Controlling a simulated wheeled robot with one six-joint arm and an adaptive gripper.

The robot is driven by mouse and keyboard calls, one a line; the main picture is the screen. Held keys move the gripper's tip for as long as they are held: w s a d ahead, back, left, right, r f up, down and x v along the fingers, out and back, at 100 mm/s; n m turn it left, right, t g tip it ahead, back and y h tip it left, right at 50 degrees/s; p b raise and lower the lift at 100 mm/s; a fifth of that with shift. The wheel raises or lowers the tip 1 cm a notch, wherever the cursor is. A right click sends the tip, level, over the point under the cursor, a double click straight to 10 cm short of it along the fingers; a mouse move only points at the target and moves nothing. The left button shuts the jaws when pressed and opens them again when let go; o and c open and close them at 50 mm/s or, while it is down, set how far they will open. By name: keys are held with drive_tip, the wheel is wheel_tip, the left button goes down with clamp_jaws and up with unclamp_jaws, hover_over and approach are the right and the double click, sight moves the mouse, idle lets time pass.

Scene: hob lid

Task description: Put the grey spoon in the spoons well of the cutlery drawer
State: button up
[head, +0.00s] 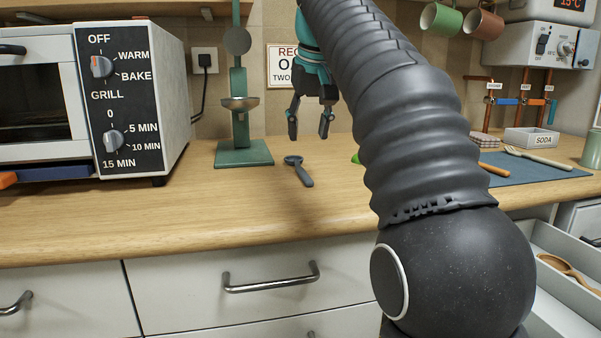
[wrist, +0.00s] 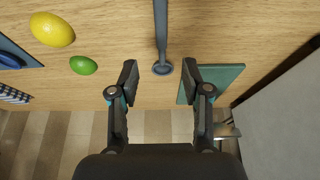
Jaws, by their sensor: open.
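The grey spoon (head: 303,175) lies on the wooden counter, its small round end toward the wall and its handle toward the front edge. In the wrist view the spoon (wrist: 161,30) runs down from the top edge, its round end between and beyond my fingertips. My gripper (head: 309,118) is open and empty above the counter, apart from the spoon; it also shows in the wrist view (wrist: 160,80). The open drawer (head: 543,290) at the lower right holds wooden spoons (head: 560,265). My arm hides part of it, and I cannot read its wells.
A green stand (head: 243,153) is left of the spoon; a toaster oven (head: 130,100) is further left. A lemon (wrist: 52,29) and lime (wrist: 83,65) lie beside the spoon. A blue mat (head: 535,172) with utensils and a soda tray (head: 531,138) are at right.

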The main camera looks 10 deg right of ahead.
sight(302, 171)
drive_tip(key=shift+w+b+x, duration=0.2)
drive_tip(key=shift+b+x, duration=1.2)
drive_tip(key=shift+x, duration=3.25)
drive_tip(key=shift+a+f, duration=0.1)
clamp_jaws()
